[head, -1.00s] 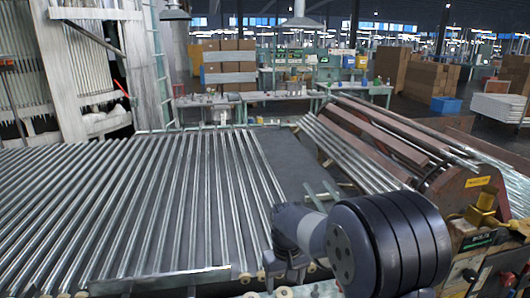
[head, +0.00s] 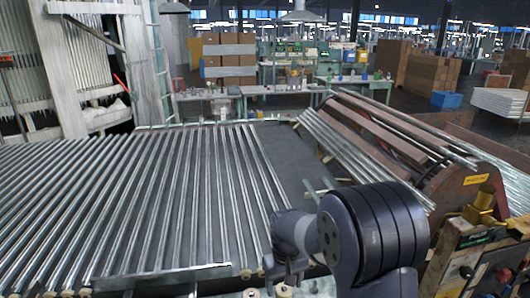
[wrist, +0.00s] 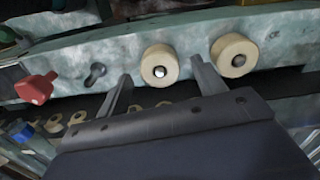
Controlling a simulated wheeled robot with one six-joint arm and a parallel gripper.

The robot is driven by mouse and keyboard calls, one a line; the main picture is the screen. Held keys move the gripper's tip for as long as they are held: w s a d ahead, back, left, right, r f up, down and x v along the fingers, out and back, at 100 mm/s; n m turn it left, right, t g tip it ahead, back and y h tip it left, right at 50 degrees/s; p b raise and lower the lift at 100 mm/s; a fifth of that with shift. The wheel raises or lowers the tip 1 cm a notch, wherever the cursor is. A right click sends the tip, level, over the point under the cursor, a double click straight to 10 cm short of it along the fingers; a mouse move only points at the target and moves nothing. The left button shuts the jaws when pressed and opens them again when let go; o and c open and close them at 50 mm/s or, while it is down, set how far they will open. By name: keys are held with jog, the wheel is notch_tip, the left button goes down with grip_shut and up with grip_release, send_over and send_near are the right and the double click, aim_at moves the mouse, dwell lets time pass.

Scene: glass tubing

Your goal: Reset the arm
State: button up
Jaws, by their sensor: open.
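My gripper (wrist: 161,72) shows in the wrist view with its two grey fingers spread apart. Nothing is between them. The fingers point toward a pale green machine rail (wrist: 110,57) with cream rollers (wrist: 160,66). I cannot tell whether they touch it. In the head view my dark arm covers the lower right, and my gripper cannot be made out clearly there.
Glass tubes (head: 130,200) lie side by side on the sloping rack at left and centre. A bare dark strip (head: 285,165) runs along its right side. A brown tube drum (head: 455,190) stands at right. A red knob (wrist: 36,88) sits on the rail.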

notch_tip(320, 180, up, 8)
jog(key=p, duration=0.5)
jog(key=shift+s, duration=0.15)
